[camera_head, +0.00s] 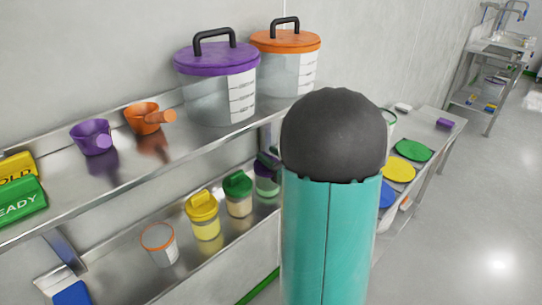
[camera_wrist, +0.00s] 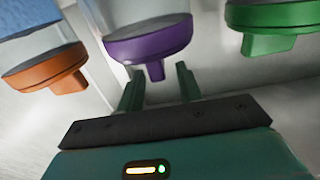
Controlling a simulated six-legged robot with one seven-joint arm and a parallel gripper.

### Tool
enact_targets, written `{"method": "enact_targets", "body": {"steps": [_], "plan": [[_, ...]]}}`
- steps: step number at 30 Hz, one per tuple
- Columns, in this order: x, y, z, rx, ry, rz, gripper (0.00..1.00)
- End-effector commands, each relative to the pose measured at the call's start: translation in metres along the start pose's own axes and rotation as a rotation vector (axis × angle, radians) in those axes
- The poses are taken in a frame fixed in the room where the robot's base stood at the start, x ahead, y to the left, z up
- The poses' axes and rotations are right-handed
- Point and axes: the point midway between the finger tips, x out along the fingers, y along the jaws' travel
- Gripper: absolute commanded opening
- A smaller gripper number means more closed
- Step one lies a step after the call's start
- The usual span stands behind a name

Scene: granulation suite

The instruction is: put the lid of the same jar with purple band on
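In the wrist view a purple lid (camera_wrist: 150,42) with a small grip tab lies just beyond my gripper (camera_wrist: 160,84). My gripper is open, with the tab at the gap between its two fingers; I see no contact. An orange lid (camera_wrist: 48,72) and a green lid (camera_wrist: 268,30) lie to either side, apart from the fingers. In the head view a jar with a purple band (camera_head: 266,186) stands on the lower shelf, partly hidden by my arm. Whether it is open is hard to tell.
The lower shelf (camera_head: 125,275) also holds an orange-banded jar (camera_head: 160,245), a yellow jar (camera_head: 204,216) and a green jar (camera_head: 238,195). The upper shelf carries a large purple-lidded container (camera_head: 218,88), an orange-lidded one (camera_head: 288,62) and scoops. Coloured discs lie on a table at right.

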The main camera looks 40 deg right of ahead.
Motion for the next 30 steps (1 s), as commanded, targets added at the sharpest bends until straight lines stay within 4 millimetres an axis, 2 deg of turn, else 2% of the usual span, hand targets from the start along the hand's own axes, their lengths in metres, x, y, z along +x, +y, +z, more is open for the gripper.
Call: {"method": "enact_targets", "body": {"steps": [6, 21, 25, 30], "plan": [[0.000, 0.000, -0.013, -0.003, 0.002, -0.001, 0.36], [-0.102, 0.001, -0.012, 0.001, 0.000, 0.004, 0.36], [-0.116, 0.000, -0.012, 0.001, 0.000, 0.002, 0.36], [-0.120, 0.000, -0.012, 0.001, 0.000, 0.000, 0.36]]}}
